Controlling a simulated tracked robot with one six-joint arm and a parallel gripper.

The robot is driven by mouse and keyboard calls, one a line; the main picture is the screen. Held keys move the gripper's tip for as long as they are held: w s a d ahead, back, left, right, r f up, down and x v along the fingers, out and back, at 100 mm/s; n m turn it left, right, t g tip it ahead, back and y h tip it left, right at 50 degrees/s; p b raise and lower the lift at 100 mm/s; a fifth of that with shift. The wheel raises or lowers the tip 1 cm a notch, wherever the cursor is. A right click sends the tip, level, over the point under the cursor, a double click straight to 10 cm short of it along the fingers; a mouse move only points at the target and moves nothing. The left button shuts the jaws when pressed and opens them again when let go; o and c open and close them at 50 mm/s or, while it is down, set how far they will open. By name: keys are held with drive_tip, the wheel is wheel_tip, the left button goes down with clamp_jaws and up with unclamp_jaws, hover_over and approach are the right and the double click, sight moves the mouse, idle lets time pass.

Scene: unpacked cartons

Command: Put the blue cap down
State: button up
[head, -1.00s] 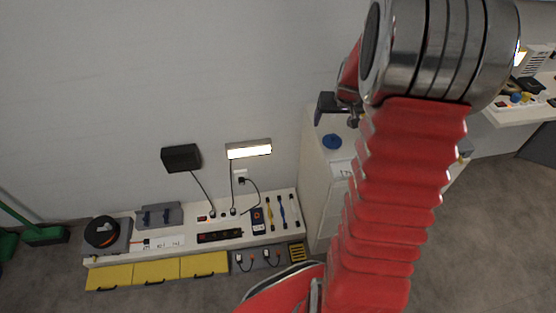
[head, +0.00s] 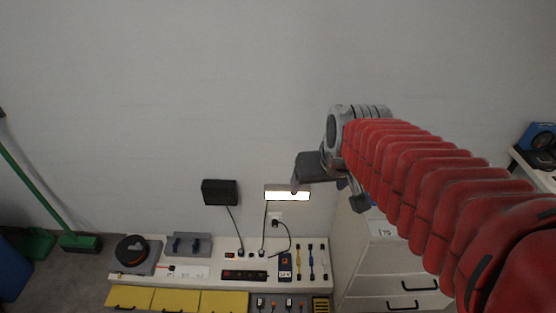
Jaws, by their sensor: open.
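The blue cap is not visible in the head view now; my arm and gripper cover part of the white cabinet's top. My gripper (head: 327,194) is open, with its dark jaws apart and nothing seen between them. It is in front of the wall, above and left of the white drawer cabinet (head: 385,285).
A low white bench (head: 215,262) runs along the wall with tools, a power strip (head: 244,275) and a black reel (head: 131,250). A lit lamp (head: 287,195) and a black box (head: 220,192) are above it. A green broom (head: 78,242) stands left. Another surface is at far right.

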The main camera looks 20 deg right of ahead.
drive_tip(key=s+a+r+n, duration=0.1)
drive_tip(key=s+a, duration=0.5)
drive_tip(key=s, duration=0.3)
drive_tip(key=shift+s+a+y, duration=0.15)
drive_tip(key=shift+s+y, duration=0.1)
drive_tip(key=shift+y, duration=0.05)
drive_tip(key=shift+c, duration=0.5)
